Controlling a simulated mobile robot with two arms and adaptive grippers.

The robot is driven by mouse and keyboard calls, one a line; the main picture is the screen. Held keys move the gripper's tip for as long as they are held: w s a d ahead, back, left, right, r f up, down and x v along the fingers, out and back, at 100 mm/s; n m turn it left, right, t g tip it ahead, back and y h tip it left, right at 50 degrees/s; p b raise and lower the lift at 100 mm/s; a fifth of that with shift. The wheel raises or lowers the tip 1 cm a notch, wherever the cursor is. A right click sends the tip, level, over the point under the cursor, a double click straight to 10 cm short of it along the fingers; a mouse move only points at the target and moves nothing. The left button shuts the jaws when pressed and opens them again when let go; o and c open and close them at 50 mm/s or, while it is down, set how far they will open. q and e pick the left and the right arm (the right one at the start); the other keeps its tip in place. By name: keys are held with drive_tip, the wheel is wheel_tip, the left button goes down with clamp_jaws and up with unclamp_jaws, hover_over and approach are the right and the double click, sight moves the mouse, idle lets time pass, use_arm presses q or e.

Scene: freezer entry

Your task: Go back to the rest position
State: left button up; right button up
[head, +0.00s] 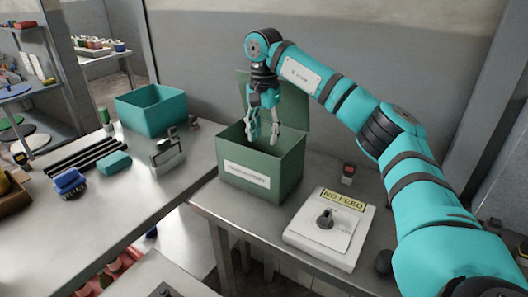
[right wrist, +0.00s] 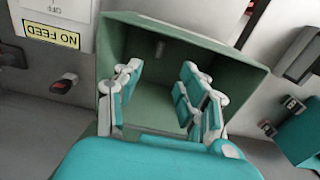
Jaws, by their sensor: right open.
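My right gripper (head: 264,134) hangs from the teal arm over the open green box (head: 262,184), its fingers pointing down at the mouth of the box. In the right wrist view the gripper (right wrist: 165,95) is open, its two fingers apart with nothing between them. The green box (right wrist: 190,40) lies beyond the fingers, and its visible inside looks mostly empty apart from a small dark spot on the far wall. My left gripper is in neither view.
A white device (head: 330,228) with a "NO FEED" label stands right of the box. A teal bin (head: 151,110), a blue brush-like item (head: 70,183) and a metal bracket (head: 168,155) are on the left table. A wall rises behind the box.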

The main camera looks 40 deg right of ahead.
drive_tip(key=shift+r, duration=0.95)
